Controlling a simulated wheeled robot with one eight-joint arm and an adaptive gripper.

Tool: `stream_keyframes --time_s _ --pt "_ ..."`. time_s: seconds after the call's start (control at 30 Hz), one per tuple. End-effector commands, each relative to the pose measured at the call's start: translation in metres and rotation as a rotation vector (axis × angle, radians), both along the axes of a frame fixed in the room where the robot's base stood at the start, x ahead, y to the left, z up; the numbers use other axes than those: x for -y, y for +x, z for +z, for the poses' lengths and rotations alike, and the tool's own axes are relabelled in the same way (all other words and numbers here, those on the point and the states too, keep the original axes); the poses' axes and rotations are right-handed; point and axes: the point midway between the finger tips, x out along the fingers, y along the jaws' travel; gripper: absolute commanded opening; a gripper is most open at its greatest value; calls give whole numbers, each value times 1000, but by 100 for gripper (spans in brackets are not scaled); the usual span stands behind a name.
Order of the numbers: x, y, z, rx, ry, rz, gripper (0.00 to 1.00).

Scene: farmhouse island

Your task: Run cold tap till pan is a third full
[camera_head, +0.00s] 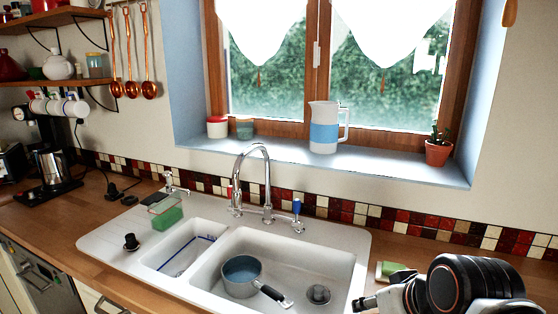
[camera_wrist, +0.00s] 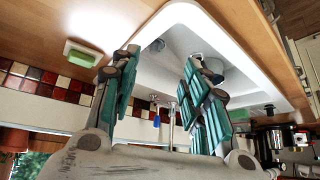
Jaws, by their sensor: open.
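A small blue-grey pan (camera_head: 241,277) with a dark handle sits in the large right basin of the white sink (camera_head: 340,243). Its interior looks blue-grey; I cannot tell if it holds water. The chrome tap (camera_head: 266,180) arches at the back of the sink, with no visible stream. Its blue-topped cold handle (camera_head: 297,208) stands right of the spout and also shows in the wrist view (camera_wrist: 156,119). My gripper (camera_wrist: 163,72) is open and empty, its teal-padded fingers apart, with the blue handle beyond them. In the head view my arm is at the lower right.
A green sponge on a dish (camera_head: 392,271) lies right of the sink. A green sponge holder (camera_head: 165,213) and black plug (camera_head: 131,242) are at the left. A pitcher (camera_head: 324,128) and potted cactus (camera_head: 438,150) stand on the sill.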

Motion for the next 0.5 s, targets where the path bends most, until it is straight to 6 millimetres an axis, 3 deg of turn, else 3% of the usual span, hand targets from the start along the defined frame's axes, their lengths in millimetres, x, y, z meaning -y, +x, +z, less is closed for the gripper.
stream_keyframes --time_s 0.1,0.2,0.5 --pt "11 -22 -8 7 -36 -53 42" --pt "17 -32 -11 13 -54 -84 42" --pt "22 -37 -13 18 -65 -103 42"
